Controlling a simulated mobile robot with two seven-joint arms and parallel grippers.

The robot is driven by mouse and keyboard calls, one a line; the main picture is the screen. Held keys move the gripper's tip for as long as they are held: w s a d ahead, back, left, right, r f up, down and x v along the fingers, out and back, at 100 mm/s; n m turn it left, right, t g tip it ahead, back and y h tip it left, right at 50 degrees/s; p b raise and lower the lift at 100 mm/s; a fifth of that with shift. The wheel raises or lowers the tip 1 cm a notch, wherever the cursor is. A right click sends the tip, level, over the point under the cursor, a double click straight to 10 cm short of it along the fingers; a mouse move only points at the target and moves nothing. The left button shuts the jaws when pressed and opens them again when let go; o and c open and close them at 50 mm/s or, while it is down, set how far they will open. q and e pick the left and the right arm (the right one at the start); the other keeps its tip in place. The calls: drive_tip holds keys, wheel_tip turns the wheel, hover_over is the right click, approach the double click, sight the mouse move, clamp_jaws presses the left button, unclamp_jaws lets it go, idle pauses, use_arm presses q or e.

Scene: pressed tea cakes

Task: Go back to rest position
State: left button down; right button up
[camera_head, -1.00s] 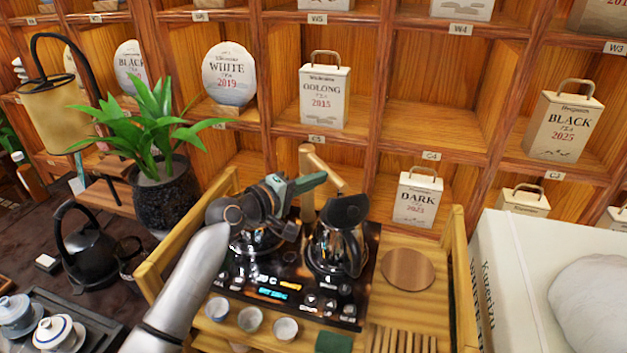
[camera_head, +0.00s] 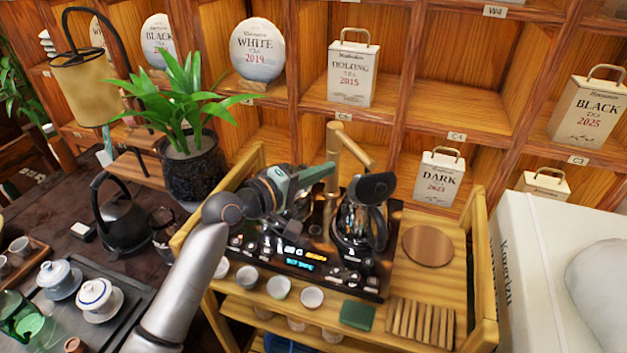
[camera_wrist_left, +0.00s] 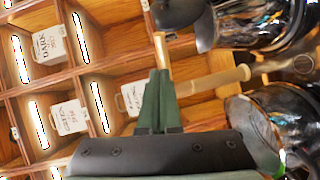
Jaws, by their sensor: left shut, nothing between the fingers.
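My left gripper (camera_head: 322,174) reaches in from the lower left, above the black tea stove (camera_head: 290,250) on the wooden cart. Its green fingers are closed together with nothing between them, as the left wrist view (camera_wrist_left: 160,98) shows too. In the head view the fingertips lie close to the bamboo spout (camera_head: 352,148); I cannot tell whether they touch. A dark glass kettle (camera_head: 358,225) stands to the right of the gripper. A second kettle is mostly hidden behind my gripper. My right gripper is not in view.
The wooden cart (camera_head: 479,270) holds small cups, a round board (camera_head: 428,246) and a slatted rack (camera_head: 420,322). A shelf of tea boxes stands behind it. A potted plant (camera_head: 192,170) and a black kettle (camera_head: 122,225) stand left of my arm. A white box (camera_head: 545,270) is at right.

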use_arm(q)
drive_tip(key=s+a+f+m+g+y, duration=0.25)
drive_tip(key=s+a+f, duration=0.25)
drive_tip(key=s+f, duration=0.35)
drive_tip(key=s+a+f+m+g+y, duration=0.1)
drive_tip(key=s+a+f+m+y, duration=0.25)
drive_tip(key=s+f, duration=0.45)
drive_tip(key=s+a+f+m+g+y, duration=0.25)
drive_tip(key=s+a, duration=0.35)
drive_tip(key=s, duration=0.3)
drive_tip(key=s+a+f+m+g+y, duration=0.1)
drive_tip(key=s+a+f+g+y, duration=0.15)
drive_tip(key=s+a, duration=0.6)
drive_tip(key=w+d+f+t, duration=0.1)
drive_tip(key=d+f+t, duration=0.2)
drive_tip(key=f, duration=0.2)
drive_tip(key=w+d+f+t+h, duration=0.1)
drive_tip(key=w+d+f+t, duration=0.1)
drive_tip(key=f, duration=0.4)
drive_tip(key=shift+w+d+t+h, duration=0.25)
drive_tip(key=shift+d+t+h, duration=0.05)
drive_tip(key=shift+d+t, duration=0.4)
